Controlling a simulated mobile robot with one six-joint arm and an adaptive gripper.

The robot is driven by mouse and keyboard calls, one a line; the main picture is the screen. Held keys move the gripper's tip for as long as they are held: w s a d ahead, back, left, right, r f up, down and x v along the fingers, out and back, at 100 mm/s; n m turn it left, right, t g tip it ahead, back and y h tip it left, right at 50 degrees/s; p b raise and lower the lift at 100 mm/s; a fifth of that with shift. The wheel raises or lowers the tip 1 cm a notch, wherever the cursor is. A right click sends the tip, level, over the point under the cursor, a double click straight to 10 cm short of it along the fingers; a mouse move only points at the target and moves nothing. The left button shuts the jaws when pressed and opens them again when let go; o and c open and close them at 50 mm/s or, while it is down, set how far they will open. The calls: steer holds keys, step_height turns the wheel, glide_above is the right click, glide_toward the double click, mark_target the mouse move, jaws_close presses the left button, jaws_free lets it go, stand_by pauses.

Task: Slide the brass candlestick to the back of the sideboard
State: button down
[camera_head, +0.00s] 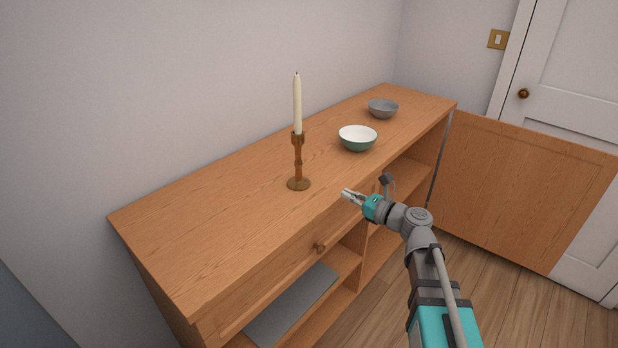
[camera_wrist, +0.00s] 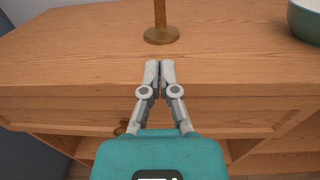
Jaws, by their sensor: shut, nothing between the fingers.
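My gripper (camera_head: 345,194) is shut and empty at the front edge of the sideboard, to the right of the candlestick's base in the head view. In the wrist view the closed fingertips (camera_wrist: 160,66) point at the base, with a short gap of bare wood between.
A green bowl with a white inside (camera_head: 358,138) stands to the right of the candlestick, and a grey bowl (camera_head: 383,109) farther right. The top is clear behind and left of the candlestick. A cupboard door (camera_head: 520,190) hangs open at the right end.

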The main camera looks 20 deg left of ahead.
mark_target(301, 173)
steer(key=shift+a, duration=0.15)
steer(key=x, duration=1.3)
steer(key=shift+w+a+f, duration=0.1)
steer(key=shift+w+a, duration=0.05)
steer(key=shift+a, duration=0.2)
steer(key=x, duration=2.1)
steer(key=shift+w+a+f, duration=0.1)
steer(key=shift+w+a, duration=0.05)
steer(key=shift+a, duration=0.1)
steer(key=shift+d, duration=0.15)
steer(key=v, duration=1.4)
